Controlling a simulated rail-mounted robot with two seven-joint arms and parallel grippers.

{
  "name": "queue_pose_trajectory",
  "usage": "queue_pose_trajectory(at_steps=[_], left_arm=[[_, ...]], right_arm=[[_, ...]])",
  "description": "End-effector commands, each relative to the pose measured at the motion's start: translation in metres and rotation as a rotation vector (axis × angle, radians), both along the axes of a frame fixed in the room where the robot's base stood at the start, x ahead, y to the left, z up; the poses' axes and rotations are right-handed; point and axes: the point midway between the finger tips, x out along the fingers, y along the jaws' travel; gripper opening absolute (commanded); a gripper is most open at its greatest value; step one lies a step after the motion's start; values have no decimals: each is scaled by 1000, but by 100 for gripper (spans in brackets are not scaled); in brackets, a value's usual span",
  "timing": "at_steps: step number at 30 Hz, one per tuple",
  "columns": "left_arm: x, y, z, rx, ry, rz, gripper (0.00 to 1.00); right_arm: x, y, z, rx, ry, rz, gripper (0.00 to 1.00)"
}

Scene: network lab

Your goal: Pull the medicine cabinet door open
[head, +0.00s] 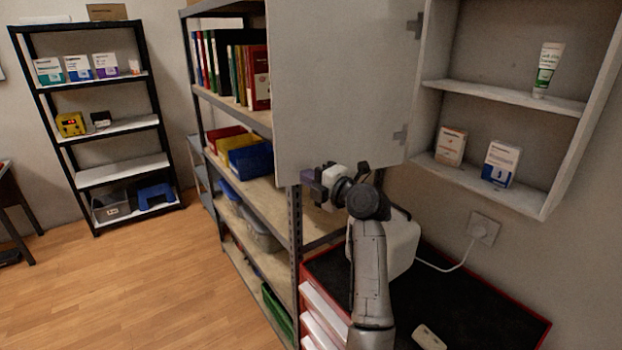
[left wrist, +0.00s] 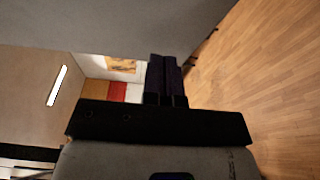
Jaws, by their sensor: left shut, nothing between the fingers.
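The medicine cabinet (head: 548,200) is on the wall at the right of the head view, with its shelves exposed. Its pale grey door (head: 335,80) stands wide open, swung out to the left on two hinges. My left gripper (head: 318,185) is at the door's lower edge, near its lower left part. Its fingers are shut with nothing between them. In the left wrist view the dark fingers (left wrist: 167,80) are together, and the grey door (left wrist: 140,25) fills the top. I cannot tell whether they touch the door. No handle shows. My right gripper is out of view.
A tube (head: 548,70) and two boxes (head: 451,146) (head: 501,164) stand in the cabinet. A metal shelf rack (head: 296,240) with binders and bins stands behind the door. A dark-topped red drawer unit (head: 470,310) is below. Wooden floor at left is clear.

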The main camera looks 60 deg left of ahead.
Motion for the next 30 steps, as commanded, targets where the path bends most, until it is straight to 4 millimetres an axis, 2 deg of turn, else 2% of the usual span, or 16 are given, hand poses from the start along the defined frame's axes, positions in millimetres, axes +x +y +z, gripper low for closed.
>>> queue_pose_trajectory(at_steps=[17, 23, 30], left_arm=[[0, -3, 0, -1, -1, -1, 0], [2, -32, 0, -2, -2, -6, 0], [-1, -81, -1, -2, -1, -7, 0]], right_arm=[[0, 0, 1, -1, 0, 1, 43], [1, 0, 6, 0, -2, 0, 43], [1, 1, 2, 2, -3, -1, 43]])
